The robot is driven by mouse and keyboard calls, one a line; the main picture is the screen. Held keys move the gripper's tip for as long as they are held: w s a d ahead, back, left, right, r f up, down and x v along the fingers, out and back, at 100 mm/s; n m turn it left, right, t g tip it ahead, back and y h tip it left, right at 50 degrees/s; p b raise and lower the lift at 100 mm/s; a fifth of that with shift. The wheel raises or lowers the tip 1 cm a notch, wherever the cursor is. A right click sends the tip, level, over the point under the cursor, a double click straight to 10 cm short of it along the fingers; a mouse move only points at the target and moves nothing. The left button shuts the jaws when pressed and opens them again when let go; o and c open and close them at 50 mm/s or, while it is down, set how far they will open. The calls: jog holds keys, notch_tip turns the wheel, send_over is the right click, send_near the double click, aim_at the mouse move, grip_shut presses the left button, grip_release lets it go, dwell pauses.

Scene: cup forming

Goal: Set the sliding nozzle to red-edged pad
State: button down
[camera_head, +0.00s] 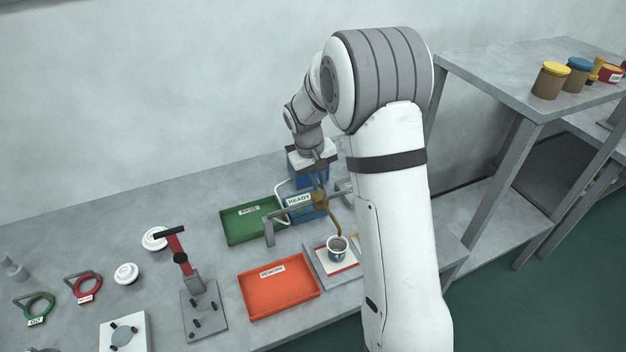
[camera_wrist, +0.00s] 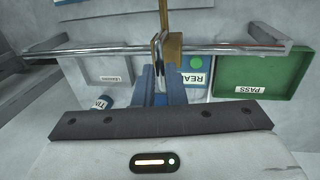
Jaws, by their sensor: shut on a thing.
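The sliding nozzle is a brass block (camera_head: 320,199) with a curved spout, on a metal rail above the bench; its block (camera_wrist: 173,46) also shows in the wrist view. My gripper (camera_head: 318,181) is at the top of the nozzle and shut on it; the exact contact is hard to make out. In the wrist view my gripper (camera_wrist: 158,45) is beside the brass block. The spout tip appears over a small labelled cup (camera_head: 337,254). The cup stands on the red-edged pad (camera_head: 333,269). A yellow edge (camera_head: 355,238) shows behind it, mostly hidden by my arm.
A blue READY unit (camera_head: 300,201) stands behind the rail. A green PASS tray (camera_head: 238,233) and an orange tray (camera_head: 279,302) lie to the left. The rail's end bracket (camera_head: 269,234) stands between them. A raised shelf (camera_head: 500,75) is at right.

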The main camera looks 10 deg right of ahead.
jog(key=shift+a, duration=0.1)
jog(key=c, duration=1.5)
grip_release()
jog(key=shift+s, duration=0.1)
jog(key=shift+a, duration=0.1)
jog(key=shift+r, duration=0.1)
jog(key=r, duration=0.2)
jog(key=a+r+b, duration=0.1)
jog(key=r, duration=0.4)
jog(key=shift+s+a+r, duration=0.2)
jog(key=shift+r, duration=0.05)
